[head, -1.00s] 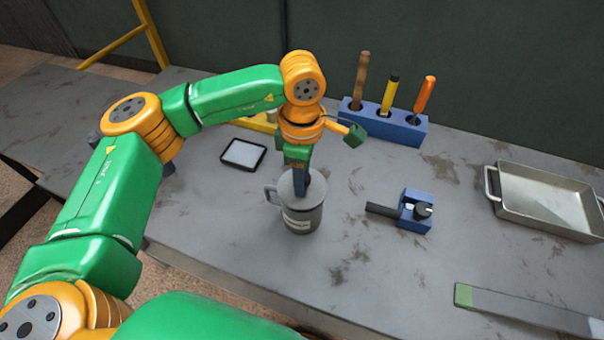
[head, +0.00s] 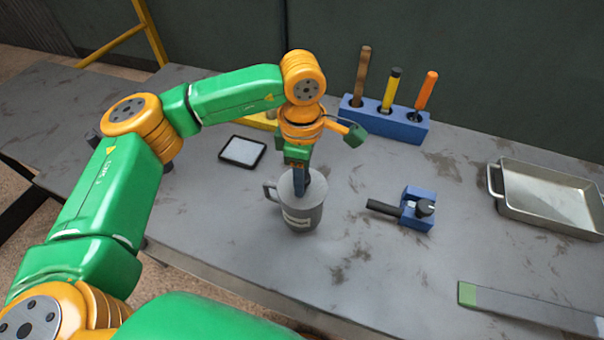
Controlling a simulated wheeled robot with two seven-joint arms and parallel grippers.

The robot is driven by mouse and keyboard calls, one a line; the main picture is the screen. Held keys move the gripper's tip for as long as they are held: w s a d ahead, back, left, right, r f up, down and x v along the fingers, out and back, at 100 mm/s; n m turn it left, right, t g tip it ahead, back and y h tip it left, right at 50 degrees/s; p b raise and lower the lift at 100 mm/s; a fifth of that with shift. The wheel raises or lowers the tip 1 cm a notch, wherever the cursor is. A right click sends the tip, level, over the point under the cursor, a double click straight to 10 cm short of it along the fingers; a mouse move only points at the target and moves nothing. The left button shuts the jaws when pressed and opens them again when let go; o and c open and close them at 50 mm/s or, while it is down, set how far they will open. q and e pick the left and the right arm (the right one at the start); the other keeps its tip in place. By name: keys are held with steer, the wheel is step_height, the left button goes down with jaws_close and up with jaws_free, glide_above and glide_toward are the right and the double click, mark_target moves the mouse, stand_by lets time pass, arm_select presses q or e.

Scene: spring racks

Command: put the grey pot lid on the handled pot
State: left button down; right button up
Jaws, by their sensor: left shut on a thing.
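The handled pot (head: 302,218) is a grey cylinder with a pale label, standing upright on the table with its handle on the left. The grey pot lid (head: 288,187) lies across the top of the pot, level or nearly so. I cannot tell whether it is fully seated. My left gripper (head: 301,190) points straight down over the pot and is shut on the lid's knob, which the fingers mostly hide. My right gripper is not in view.
A blue rack (head: 408,130) with several handled tools stands behind. A blue clamp-like fixture (head: 416,212) sits right of the pot, and a metal tray (head: 548,199) further right. A grey bar (head: 530,309) lies front right. A small framed pad (head: 242,151) lies behind left.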

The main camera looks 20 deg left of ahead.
arm_select(q)
steer(key=shift+f, duration=0.1)
steer(key=shift+f+b, duration=0.25)
steer(key=shift+b, duration=0.15)
jaws_free()
steer(key=shift+r, duration=0.15)
step_height(320, 180, up, 8)
steer(key=p, duration=0.5)
steer(key=shift+p, duration=0.4)
